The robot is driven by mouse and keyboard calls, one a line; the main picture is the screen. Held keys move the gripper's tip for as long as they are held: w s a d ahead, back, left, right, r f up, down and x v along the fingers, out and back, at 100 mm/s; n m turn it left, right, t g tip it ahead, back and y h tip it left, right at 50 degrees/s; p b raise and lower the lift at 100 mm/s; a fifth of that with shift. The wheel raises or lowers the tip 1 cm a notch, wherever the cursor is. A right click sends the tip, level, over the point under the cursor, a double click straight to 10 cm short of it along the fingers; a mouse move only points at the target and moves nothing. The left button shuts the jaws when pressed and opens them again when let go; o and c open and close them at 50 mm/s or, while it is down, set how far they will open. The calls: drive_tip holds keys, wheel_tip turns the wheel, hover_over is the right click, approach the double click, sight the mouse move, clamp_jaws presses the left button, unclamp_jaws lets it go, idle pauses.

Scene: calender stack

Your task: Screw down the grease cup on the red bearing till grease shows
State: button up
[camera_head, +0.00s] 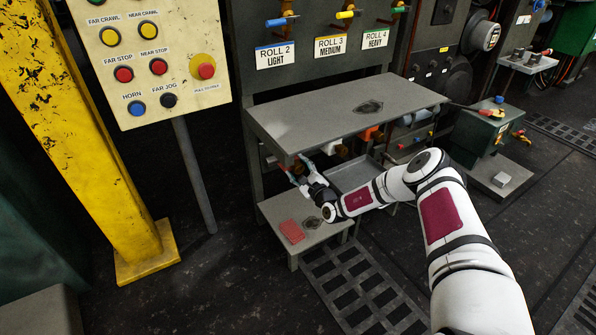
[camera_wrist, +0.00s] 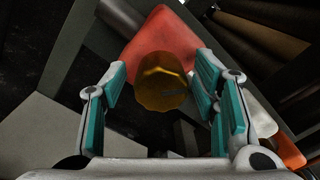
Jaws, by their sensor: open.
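The red bearing (camera_wrist: 160,32) fills the upper middle of the wrist view. A brass-yellow grease cup (camera_wrist: 161,84) stands out from it toward the camera. My gripper (camera_wrist: 161,76) is open, with one teal-padded finger on each side of the cup. Dark gaps show between the pads and the cup, so I see no contact. How deep the cup sits between the pads is hard to tell. In the head view my gripper (camera_head: 292,170) is below the front left edge of the grey shelf. The cup cannot be made out there, and no grease is visible.
The grey shelf (camera_head: 320,112) overhangs my gripper. A white bearing (camera_head: 335,151) and an orange one (camera_head: 371,133) sit to the right under it. A yellow post (camera_head: 100,140) stands left.

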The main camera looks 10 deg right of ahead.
drive_tip(key=c, duration=1.2)
drive_tip(key=shift+o, duration=0.2)
drive_tip(key=shift+m+p, duration=0.3)
drive_tip(key=m+p, duration=0.1)
drive_tip(key=m, duration=0.1)
drive_tip(key=shift+m, duration=0.4)
drive_tip(key=shift+m+p, duration=0.9)
drive_tip(key=shift+m, duration=1.2)
drive_tip(key=o, duration=1.2)
drive_tip(key=shift+c, duration=0.2)
